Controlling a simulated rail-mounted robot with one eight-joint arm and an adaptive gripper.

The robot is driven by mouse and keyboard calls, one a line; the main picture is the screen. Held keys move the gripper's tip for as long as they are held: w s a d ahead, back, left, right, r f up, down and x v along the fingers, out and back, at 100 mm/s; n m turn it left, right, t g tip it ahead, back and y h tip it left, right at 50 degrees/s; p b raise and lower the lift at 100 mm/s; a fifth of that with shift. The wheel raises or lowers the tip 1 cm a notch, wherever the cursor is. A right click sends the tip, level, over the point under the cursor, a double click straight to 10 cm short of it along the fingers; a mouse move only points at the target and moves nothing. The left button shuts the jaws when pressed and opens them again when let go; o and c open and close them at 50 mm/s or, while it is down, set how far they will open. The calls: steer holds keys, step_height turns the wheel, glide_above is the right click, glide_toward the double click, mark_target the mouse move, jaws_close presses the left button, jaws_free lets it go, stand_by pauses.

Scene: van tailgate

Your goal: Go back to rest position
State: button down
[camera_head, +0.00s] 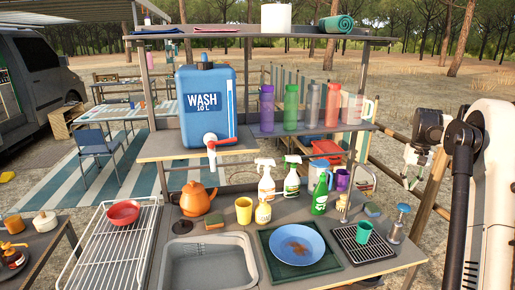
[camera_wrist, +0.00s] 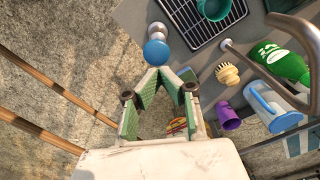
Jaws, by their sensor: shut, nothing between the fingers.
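My gripper (camera_head: 410,182) hangs at the right of the head view, beside the right end of the camp kitchen stand, clear of the things on it. In the wrist view its green-padded fingers (camera_wrist: 160,72) come together at the tips with nothing between them. Below the tips in the head view is the wooden fence and dry ground. The counter (camera_head: 375,277) with its sink (camera_head: 208,262) lies to the gripper's left.
A blue-topped silver canister (camera_head: 396,228) stands at the counter's right end, close to the fingertips in the wrist view (camera_wrist: 157,53). A green cup (camera_head: 364,231) is on a drying rack (camera_head: 345,247). A green bottle (camera_head: 320,195) and a purple cup (camera_head: 342,180) stand behind.

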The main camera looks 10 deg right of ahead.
steer(key=s+a+r+n+t+b, duration=0.1)
steer(key=s+a+r, duration=0.25)
steer(key=a, duration=0.55)
steer(key=s+a+r+n+t+b, duration=0.1)
steer(key=s+a+r, duration=0.2)
steer(key=s+a, duration=0.35)
steer(key=s+a+r+t+b, duration=0.15)
steer(key=a+r, duration=0.25)
steer(key=a, duration=0.7)
steer(key=s+a+f+n+t+b, duration=0.1)
steer(key=s+a+f, duration=0.4)
steer(key=s+a, duration=0.3)
steer(key=s+a+f+n+t, duration=0.1)
steer(key=s+a+f, duration=0.5)
steer(key=s, duration=0.9)
steer(key=shift+a+n+t+b, duration=0.4)
steer(key=shift+a+t, duration=0.35)
steer(key=shift+a, duration=0.5)
steer(key=shift+f, duration=0.1)
